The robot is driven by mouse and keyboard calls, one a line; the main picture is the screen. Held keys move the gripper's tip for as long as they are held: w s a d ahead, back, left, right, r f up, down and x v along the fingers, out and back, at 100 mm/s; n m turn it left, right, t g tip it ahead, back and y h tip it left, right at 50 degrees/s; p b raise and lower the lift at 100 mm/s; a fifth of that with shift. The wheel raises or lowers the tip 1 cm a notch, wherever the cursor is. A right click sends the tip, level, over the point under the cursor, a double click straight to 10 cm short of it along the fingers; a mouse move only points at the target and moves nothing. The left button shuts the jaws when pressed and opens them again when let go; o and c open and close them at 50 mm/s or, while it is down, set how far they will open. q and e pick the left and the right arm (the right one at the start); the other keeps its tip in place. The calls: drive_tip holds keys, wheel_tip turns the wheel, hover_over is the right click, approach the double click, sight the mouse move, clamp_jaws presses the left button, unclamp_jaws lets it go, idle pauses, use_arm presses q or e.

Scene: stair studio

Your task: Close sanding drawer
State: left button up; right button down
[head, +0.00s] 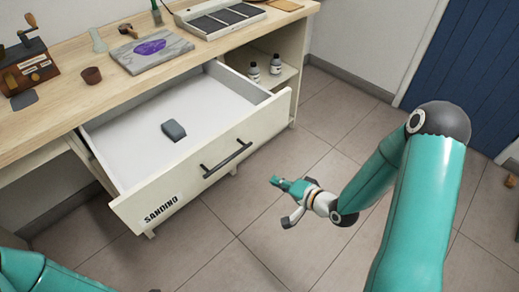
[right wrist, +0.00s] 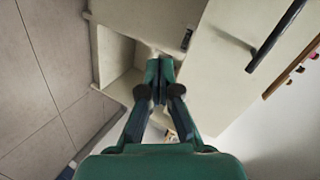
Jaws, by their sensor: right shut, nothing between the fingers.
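The sanding drawer (head: 190,178) stands open below the workbench in the head view, with the label "SANDING" on its front and a dark bar handle (head: 227,158). A grey block (head: 173,130) lies inside on its white floor. My right gripper (head: 275,181) is shut and empty, apart from the drawer front and to the right of the handle. In the right wrist view the shut fingers (right wrist: 158,75) point toward pale cabinet surfaces, and a dark bar handle (right wrist: 275,36) shows at upper right. My left gripper is not in view; only part of my left arm shows at the lower left.
The wooden benchtop (head: 70,115) holds a grinder-like tool (head: 28,62), a small brown cup (head: 91,75), a slab with a purple patch (head: 150,48) and a tray (head: 220,17). Small bottles (head: 254,71) stand on an open shelf. The tiled floor (head: 320,120) before the drawer is clear.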

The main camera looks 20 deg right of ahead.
drive_tip(key=d+r+m+t+y+b, duration=0.2)
drive_tip(key=d+r+m+t+b, duration=0.1)
drive_tip(key=d+r+t, duration=0.3)
use_arm(q)
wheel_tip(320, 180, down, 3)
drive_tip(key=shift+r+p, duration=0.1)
drive_tip(key=shift+p, duration=0.75)
use_arm(e)
drive_tip(key=g, duration=0.1)
approach(254, 132)
drive_tip(key=x, duration=0.7)
drive_tip(key=shift+d+f, duration=0.1)
